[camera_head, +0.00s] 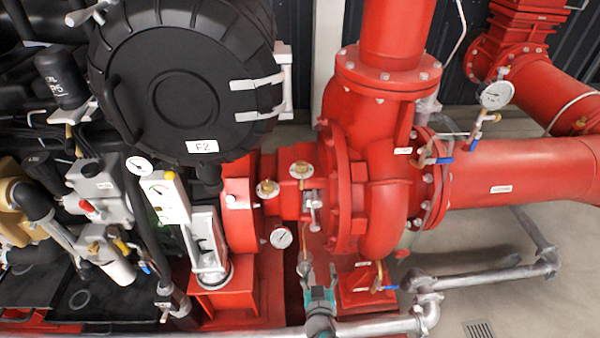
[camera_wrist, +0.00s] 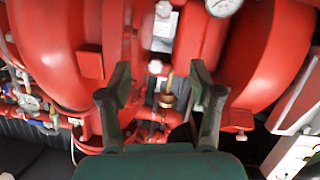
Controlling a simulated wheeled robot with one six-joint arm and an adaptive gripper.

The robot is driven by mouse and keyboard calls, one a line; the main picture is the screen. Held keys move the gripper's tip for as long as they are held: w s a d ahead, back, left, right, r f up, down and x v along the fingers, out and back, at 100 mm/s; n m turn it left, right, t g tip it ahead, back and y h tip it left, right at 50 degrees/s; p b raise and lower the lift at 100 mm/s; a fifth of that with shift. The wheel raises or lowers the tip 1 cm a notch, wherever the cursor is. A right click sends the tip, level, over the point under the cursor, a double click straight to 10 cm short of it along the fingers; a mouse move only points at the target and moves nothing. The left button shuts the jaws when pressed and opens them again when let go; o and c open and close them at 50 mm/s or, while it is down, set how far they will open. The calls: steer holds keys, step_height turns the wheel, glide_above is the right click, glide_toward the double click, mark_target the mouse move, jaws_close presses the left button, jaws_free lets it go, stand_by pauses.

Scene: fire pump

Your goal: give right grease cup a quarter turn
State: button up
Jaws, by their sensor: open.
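Two brass grease cups sit on the red pump's bearing housing in the head view. The right grease cup (camera_head: 301,169) is beside the round pump casing, and the left grease cup (camera_head: 267,188) is lower and nearer the engine. My gripper (camera_head: 320,272) is below both in the head view, open and empty, fingers pointing up toward the pump. In the wrist view my gripper (camera_wrist: 158,80) has its fingers spread wide. A small brass fitting (camera_wrist: 168,100) shows between them, beyond and apart from the fingers; I cannot tell for sure which cup it is.
A pressure gauge (camera_head: 281,237) and a metal valve lever (camera_head: 314,205) stand between my gripper and the cups. The large black round housing (camera_head: 165,90) overhangs on the left. The red pump casing (camera_head: 388,200) closes off the right. Grey pipe (camera_head: 375,327) runs along the bottom.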

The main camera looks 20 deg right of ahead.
steer(key=w+a+r+m+h, duration=0.25)
steer(key=w+r, duration=0.35)
steer(key=w, duration=0.3)
steer(key=m+h, duration=0.4)
glide_toward(298, 168)
steer(key=d, duration=0.1)
steer(key=shift+t, duration=0.3)
steer(key=x, duration=1)
steer(key=shift+w+f, duration=0.1)
steer(key=shift+f, duration=0.15)
steer(key=c, duration=1.1)
steer(key=shift+w+a+m+g+h, duration=0.1)
steer(key=shift+a+m+g+h, duration=0.1)
steer(key=shift+m+g+h, duration=0.35)
steer(key=shift+c, duration=0.2)
steer(key=shift+m+g+h, duration=0.9)
steer(key=shift+g+h, duration=0.3)
steer(key=shift+g, duration=0.05)
